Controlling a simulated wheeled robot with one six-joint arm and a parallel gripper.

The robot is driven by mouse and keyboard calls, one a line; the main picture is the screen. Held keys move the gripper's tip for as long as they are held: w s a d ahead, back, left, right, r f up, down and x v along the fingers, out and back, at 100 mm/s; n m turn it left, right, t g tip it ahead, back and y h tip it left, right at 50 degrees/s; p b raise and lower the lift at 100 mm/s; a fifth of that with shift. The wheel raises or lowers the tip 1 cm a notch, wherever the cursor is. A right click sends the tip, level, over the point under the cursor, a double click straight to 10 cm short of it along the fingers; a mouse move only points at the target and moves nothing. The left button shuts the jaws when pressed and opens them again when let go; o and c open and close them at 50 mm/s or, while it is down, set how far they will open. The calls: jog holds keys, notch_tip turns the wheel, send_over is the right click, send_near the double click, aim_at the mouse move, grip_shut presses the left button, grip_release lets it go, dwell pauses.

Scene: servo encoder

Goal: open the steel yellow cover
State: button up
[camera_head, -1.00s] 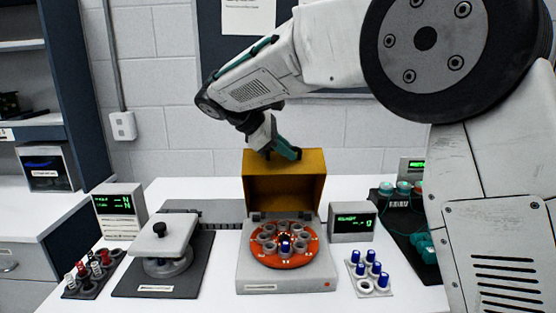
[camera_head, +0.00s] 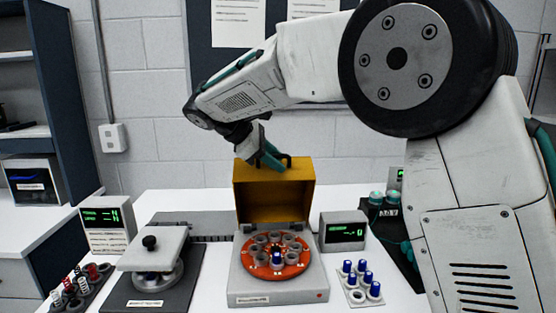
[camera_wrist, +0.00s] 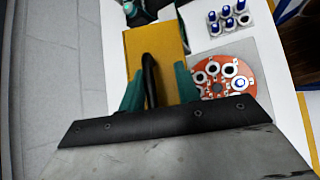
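The yellow steel cover (camera_head: 273,194) stands raised, tilted up at the back of a grey device (camera_head: 277,296), and the space under it is exposed. Its black handle (camera_head: 288,160) is at the cover's top edge. My gripper (camera_head: 272,160) is at that top edge. In the wrist view the teal fingers of my gripper (camera_wrist: 160,88) are spread apart. The black handle (camera_wrist: 149,78) lies between them, nearer the left finger, with a clear gap to the right one. The yellow cover (camera_wrist: 165,45) is just beyond the fingers.
An orange carousel (camera_head: 276,266) with several grey cups and a blue-capped vial sits in the device. A display box (camera_head: 343,231) and a rack of blue-capped vials (camera_head: 350,292) are to its right. A press-like fixture (camera_head: 152,262) is to its left. The wall is close behind.

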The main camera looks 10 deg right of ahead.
jog(key=v, duration=0.7)
jog(key=shift+r, duration=0.15)
jog(key=shift+a, duration=0.1)
dwell(0.7)
jog(key=s+d+f+m+y, duration=0.3)
jog(key=s+d+f+m, duration=0.2)
jog(key=s, duration=0.7)
jog(key=s+d+f+m+y, duration=0.3)
jog(key=s+d, duration=0.5)
jog(key=s, duration=0.5)
jog(key=s+d+f+m+y, duration=0.3)
jog(key=s+d+f+m, duration=0.3)
jog(key=s, duration=0.7)
jog(key=shift+d+f+m+g+y, duration=0.3)
jog(key=shift+d+m+g, duration=0.1)
jog(key=shift+d+m, duration=0.1)
